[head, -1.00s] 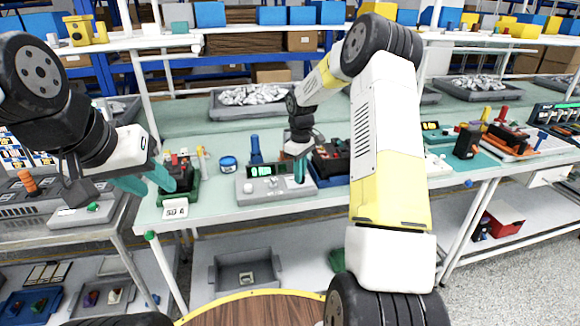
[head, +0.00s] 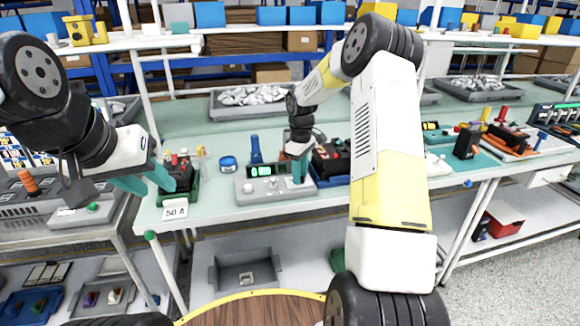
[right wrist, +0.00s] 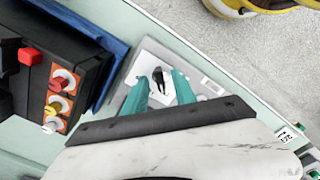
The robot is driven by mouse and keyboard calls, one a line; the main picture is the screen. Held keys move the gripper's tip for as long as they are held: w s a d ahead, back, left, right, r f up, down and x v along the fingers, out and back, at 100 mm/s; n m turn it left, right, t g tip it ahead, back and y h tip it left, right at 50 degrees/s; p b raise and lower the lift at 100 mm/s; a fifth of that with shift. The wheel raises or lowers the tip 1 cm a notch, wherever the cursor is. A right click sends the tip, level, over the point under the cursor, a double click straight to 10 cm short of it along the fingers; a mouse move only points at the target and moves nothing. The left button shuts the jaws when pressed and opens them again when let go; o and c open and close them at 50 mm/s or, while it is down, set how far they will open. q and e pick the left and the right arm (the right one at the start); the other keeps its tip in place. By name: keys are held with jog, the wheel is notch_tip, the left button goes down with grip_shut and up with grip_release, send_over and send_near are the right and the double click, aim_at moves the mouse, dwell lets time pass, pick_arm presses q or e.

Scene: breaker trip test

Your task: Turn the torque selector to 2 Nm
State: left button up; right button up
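The grey torque unit (head: 262,189) stands on the bench with a lit green display too small to read. My right gripper (head: 299,180) points down over its right end. In the right wrist view, the right gripper's teal fingers (right wrist: 160,80) are apart, either side of a small dark selector knob (right wrist: 159,82) on the grey top. I cannot tell whether they touch it. The selector's setting is not readable. My left gripper (head: 146,183) is open and empty, just left of a dark device in a green holder (head: 192,194).
A blue-handled tool (head: 255,150) stands behind the unit, and a blue round tin (head: 228,164) is to its left. A black device with red parts (head: 335,162) sits close right. A white 50 A card (head: 175,210) is at the front edge. A parts tray (head: 226,110) lies behind.

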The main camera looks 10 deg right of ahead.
notch_tip(320, 180, up, 8)
jog(key=shift+f, duration=0.2)
jog(key=shift+r, duration=0.1)
dwell(0.4)
jog(key=shift+s+r, duration=0.1)
jog(key=shift+r, duration=0.2)
jog(key=s+a+r+m+t, duration=0.3)
jog(key=s+r+m, duration=0.1)
jog(key=s+r, duration=1.05)
jog(key=s+a+m+t+y, duration=0.1)
jog(key=s+m, duration=0.4)
jog(key=s, duration=1.3)
jog(key=shift+a+r+t+y, duration=0.45)
jog(key=shift+t+y, duration=0.15)
jog(key=shift+t, duration=0.5)
